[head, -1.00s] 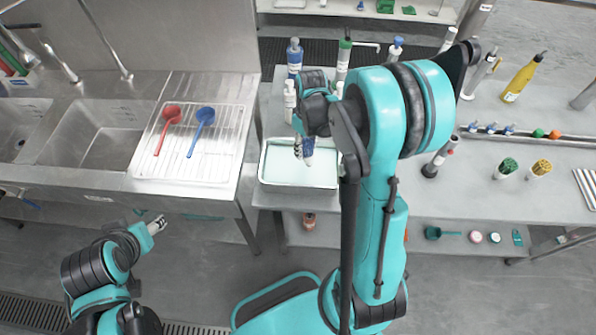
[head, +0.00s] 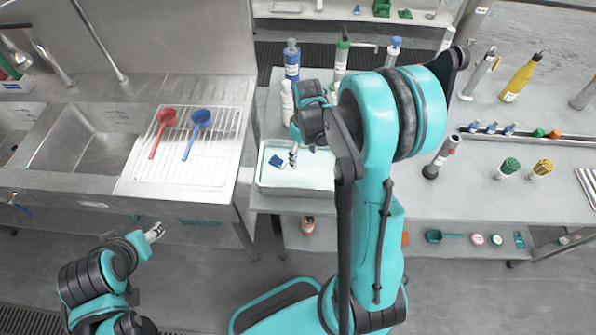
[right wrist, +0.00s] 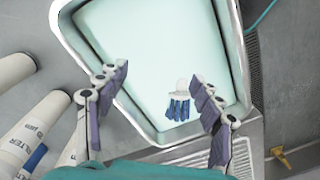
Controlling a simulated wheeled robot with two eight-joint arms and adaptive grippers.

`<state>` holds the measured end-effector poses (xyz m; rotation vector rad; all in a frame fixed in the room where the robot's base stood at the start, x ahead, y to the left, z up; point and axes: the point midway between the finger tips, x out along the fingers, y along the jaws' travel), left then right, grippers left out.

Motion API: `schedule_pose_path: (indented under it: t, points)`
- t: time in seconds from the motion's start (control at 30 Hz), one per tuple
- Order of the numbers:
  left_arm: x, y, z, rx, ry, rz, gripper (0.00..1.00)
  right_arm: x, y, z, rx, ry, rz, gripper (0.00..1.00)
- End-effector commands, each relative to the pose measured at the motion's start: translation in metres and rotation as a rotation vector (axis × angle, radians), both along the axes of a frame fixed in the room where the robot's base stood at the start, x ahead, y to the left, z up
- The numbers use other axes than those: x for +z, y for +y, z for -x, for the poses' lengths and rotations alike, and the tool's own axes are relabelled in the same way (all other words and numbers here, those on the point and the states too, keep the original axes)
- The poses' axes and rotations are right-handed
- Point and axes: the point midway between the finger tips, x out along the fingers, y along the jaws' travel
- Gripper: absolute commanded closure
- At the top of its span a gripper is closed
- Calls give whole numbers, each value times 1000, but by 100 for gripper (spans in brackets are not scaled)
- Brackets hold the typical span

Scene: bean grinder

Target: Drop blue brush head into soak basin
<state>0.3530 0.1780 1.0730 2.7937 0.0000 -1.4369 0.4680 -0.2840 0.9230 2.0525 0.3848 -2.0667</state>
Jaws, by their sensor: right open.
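The blue brush head (head: 276,161) lies in the white-floored soak basin (head: 262,184), left of my right gripper in the head view. In the right wrist view the blue brush head (right wrist: 179,107) shows blue bristles and a pale top, inside the basin (right wrist: 222,30) near its lower edge. My right gripper (head: 294,155) is over the basin. Its fingers are spread apart and empty in the right wrist view (right wrist: 160,95), with the brush head between them in the picture but not touched. My left gripper (head: 155,232) is low at the left, away from the basin; its fingers are too small to judge.
A red ladle (head: 163,120) and a blue ladle (head: 198,122) lie on the sink's drainboard at left. Bottles, such as a blue one (head: 291,62), stand behind the basin. Green and yellow brush heads (head: 509,167) stand on the bench at right.

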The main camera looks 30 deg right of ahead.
Motion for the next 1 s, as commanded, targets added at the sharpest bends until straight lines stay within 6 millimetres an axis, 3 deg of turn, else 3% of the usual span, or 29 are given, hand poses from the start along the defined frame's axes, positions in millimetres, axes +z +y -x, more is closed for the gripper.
schedule_pose_path:
  t: [0.17, 0.4, 0.6, 0.77, 1.0]
  points:
    - [0, 0, 0, 0, 0, 0, 47, 20, -1, 0, 0, 0, 0, 34]
    - [0, 0, 0, 0, 0, 0, 47, 73, -3, -1, 0, 0, 0, 34]
    - [0, 0, 0, 0, 0, 0, 47, 106, -4, -2, 0, 0, 0, 34]
    - [0, 0, 0, 0, 0, 0, 47, 118, -5, -1, 0, 0, 0, 34]
    - [0, 0, 0, 0, 0, 0, 47, 119, -5, -2, 0, 0, 0, 34]
